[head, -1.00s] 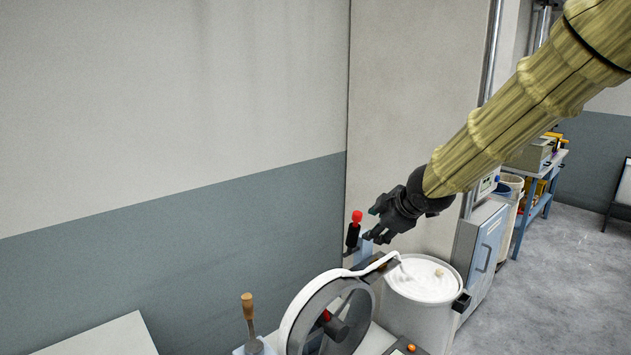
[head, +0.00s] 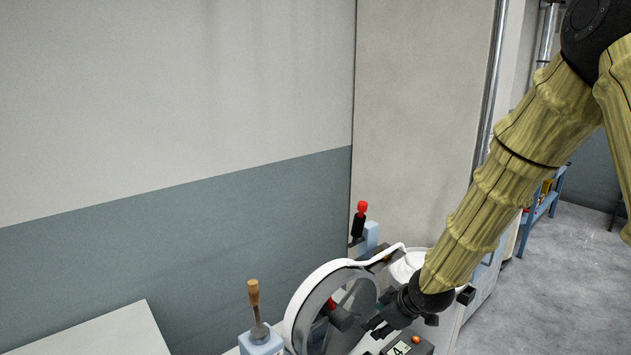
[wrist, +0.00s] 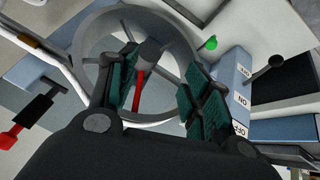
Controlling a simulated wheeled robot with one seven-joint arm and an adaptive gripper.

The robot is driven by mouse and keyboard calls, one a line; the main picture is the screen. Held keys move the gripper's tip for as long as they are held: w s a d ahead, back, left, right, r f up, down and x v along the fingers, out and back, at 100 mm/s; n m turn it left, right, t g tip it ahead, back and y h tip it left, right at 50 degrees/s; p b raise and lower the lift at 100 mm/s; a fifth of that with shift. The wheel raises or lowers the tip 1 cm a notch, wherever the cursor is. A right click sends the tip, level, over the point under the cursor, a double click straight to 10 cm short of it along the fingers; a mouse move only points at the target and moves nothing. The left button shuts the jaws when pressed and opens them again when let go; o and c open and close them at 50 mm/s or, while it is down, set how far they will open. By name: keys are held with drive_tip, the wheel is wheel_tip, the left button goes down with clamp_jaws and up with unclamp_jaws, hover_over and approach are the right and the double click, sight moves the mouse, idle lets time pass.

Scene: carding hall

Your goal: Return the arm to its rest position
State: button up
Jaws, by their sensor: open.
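My gripper (head: 376,328) is low at the right side of the wheel (head: 296,318) in the head view, just above a small box with a display. In the wrist view my gripper (wrist: 160,90) has its two green-padded fingers spread apart with nothing held between them. The wheel's grey ring (wrist: 185,38) shows behind the fingers, with a red-handled part (wrist: 138,90) seen between them. I cannot tell whether a finger touches the wheel. My arm comes down from the upper right and hides part of the white can (head: 405,265).
A red-knobbed lever (head: 360,218) stands behind the wheel. A wooden-handled tool (head: 254,300) stands upright at its left. The display box (head: 405,345) is under my gripper. A blue box with ON and OFF labels (wrist: 232,85) is close by. The floor (head: 570,270) at right is open.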

drive_tip(key=s+d+f+m+g+b, duration=0.1)
drive_tip(key=s+f+m+b, duration=0.15)
drive_tip(key=s+f, duration=0.8)
drive_tip(key=s+d+f+m+g+b, duration=0.15)
drive_tip(key=s+f+m, duration=0.4)
drive_tip(key=f, duration=0.85)
drive_tip(key=s+d+f+m+g+h+b, duration=0.1)
drive_tip(key=s+d+f, duration=0.1)
drive_tip(key=s+f, duration=0.5)
drive_tip(key=s+d+f+m+g+h+b, duration=0.1)
drive_tip(key=s+f, duration=0.6)
drive_tip(key=s, duration=1.1)
drive_tip(key=shift+d+m+g+h, duration=0.6)
drive_tip(key=shift+d+g, duration=0.1)
drive_tip(key=shift+g, duration=0.05)
